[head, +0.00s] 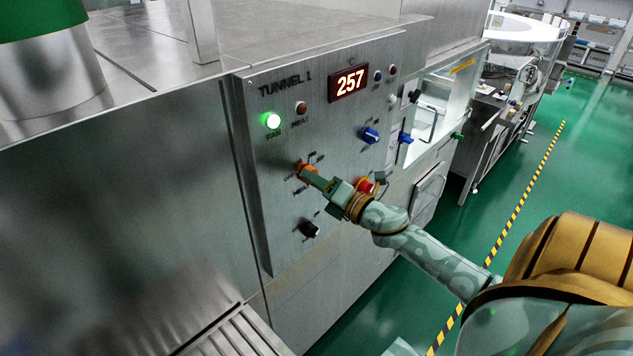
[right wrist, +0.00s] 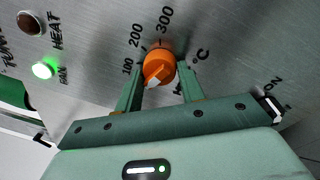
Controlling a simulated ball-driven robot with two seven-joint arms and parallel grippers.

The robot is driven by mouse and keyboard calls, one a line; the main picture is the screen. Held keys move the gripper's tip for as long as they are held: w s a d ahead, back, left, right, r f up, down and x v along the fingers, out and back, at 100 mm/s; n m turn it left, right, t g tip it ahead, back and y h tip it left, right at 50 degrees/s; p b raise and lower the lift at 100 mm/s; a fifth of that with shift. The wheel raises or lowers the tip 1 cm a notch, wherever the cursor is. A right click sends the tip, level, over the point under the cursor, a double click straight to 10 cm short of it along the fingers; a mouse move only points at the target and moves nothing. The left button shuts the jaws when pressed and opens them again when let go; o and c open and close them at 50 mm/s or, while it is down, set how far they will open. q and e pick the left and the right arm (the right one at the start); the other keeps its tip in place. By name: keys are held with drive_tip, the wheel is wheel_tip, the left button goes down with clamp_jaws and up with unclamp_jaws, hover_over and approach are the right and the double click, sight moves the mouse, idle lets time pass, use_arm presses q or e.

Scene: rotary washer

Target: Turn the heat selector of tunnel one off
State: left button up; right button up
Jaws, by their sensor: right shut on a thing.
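The panel (head: 285,135) marked TUNNEL 1 carries an orange knob (head: 305,172) with a label under it that seems to read HEAT. In the right wrist view the orange knob (right wrist: 159,67) has a white pointer aimed at the lower left. Marks 100, 200, 300 and °C stand around it. My right gripper (head: 313,176) is shut on the orange knob, one finger on each side of it. It also shows in the right wrist view (right wrist: 160,88). The display (head: 348,82) reads 257. The HEAT lamp (head: 301,107) is dark. The FAN lamp (head: 272,120) glows green. My left gripper is out of view.
A red button (head: 364,185) sits close behind my right gripper. A black knob (head: 310,229) is below it and a blue knob (head: 370,134) is above right. Green floor (head: 500,170) beyond is clear.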

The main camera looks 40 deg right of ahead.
drive_tip(key=shift+f, duration=0.2)
drive_tip(key=o, duration=0.8)
drive_tip(key=shift+o, duration=0.6)
drive_tip(key=shift+d, duration=0.1)
drive_tip(key=shift+s+r, duration=0.1)
drive_tip(key=s+d+b, duration=0.2)
drive_tip(key=s+b, duration=0.1)
drive_tip(key=s, duration=1.3)
drive_tip(key=shift+d+f+b, duration=0.15)
drive_tip(key=shift+f+b, duration=0.2)
drive_tip(key=shift+f, duration=0.1)
